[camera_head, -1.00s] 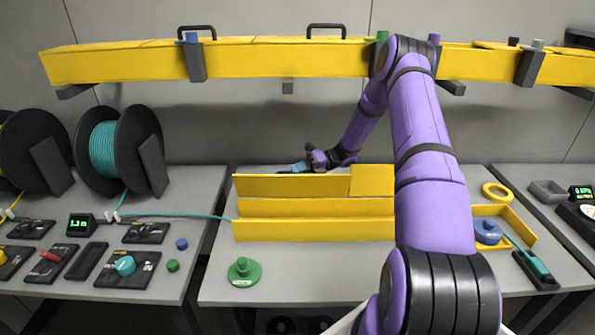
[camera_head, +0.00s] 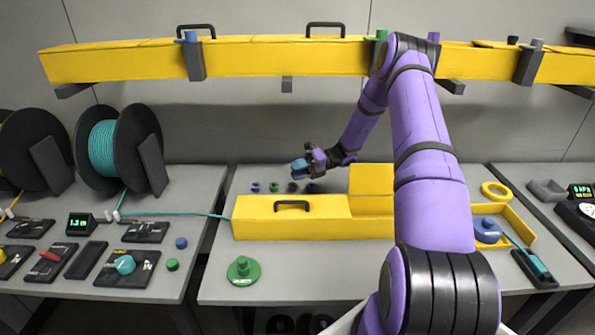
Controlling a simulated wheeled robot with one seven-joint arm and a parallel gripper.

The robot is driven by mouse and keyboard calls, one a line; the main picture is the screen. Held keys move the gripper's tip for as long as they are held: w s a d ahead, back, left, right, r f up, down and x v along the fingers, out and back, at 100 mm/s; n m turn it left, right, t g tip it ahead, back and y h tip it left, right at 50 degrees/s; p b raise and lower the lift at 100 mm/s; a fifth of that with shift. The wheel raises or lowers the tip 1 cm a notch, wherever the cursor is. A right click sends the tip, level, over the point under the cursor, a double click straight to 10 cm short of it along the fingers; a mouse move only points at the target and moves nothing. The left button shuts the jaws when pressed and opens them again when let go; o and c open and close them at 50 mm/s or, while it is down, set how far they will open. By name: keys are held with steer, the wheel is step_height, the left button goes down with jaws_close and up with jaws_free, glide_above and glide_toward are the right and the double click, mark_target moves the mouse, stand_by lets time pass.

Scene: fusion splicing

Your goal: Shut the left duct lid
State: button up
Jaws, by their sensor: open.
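My gripper (camera_head: 298,169) is open and empty. It shows above and behind the left lid, apart from it.
Several small pegs (camera_head: 273,187) stand behind the duct. A green knobbed disc (camera_head: 243,270) sits in front of it. A teal cable (camera_head: 180,215) runs from a black spool (camera_head: 135,150) to the duct's left end.

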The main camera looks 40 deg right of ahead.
steer(key=v, duration=1)
steer(key=shift+d, duration=0.35)
